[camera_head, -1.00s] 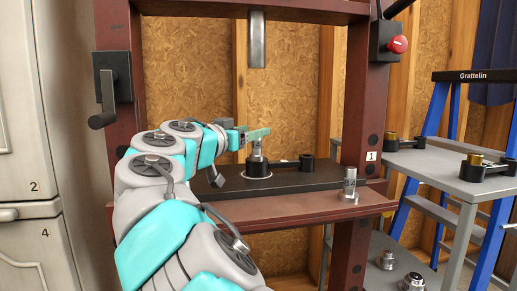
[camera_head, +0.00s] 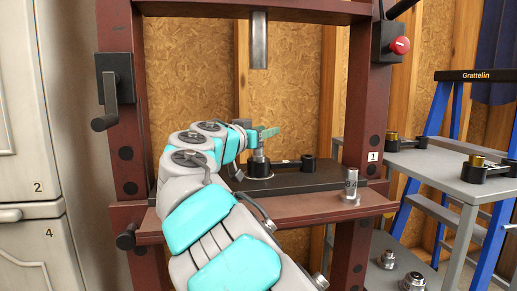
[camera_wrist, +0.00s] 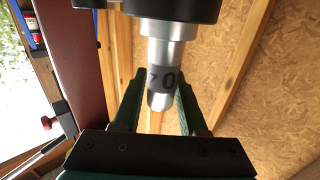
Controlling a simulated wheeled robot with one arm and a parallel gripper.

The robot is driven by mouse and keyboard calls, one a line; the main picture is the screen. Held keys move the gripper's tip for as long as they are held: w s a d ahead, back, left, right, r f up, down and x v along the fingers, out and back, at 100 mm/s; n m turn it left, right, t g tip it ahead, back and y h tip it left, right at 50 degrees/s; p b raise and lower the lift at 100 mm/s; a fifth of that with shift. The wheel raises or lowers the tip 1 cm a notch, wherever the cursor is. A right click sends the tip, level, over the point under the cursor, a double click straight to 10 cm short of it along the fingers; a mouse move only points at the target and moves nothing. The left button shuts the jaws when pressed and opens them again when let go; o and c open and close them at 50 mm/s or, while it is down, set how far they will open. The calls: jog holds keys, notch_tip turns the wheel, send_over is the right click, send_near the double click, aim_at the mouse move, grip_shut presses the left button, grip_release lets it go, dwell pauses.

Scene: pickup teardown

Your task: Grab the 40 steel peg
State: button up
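A steel peg (camera_head: 258,152) stands upright in a round seat on the black press plate. It shows large in the wrist view (camera_wrist: 161,75), where its dark label ends in 0; the first digit is unclear. My gripper (camera_head: 268,133) is at the top of this peg. In the wrist view, my gripper's two green fingers (camera_wrist: 160,85) are apart, one on each side of the peg's end, with no clear grip on it. A second steel peg (camera_head: 351,184) stands on the right of the press shelf; its number is too small to read.
The red-brown press frame (camera_head: 370,140) surrounds the work area, with a steel ram (camera_head: 259,40) above the seated peg. A black block (camera_head: 307,163) sits right of it. A grey cart (camera_head: 433,168) with fittings stands at right, and white cabinets (camera_head: 35,150) at left.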

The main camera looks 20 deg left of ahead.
grip_shut()
dwell(1.0)
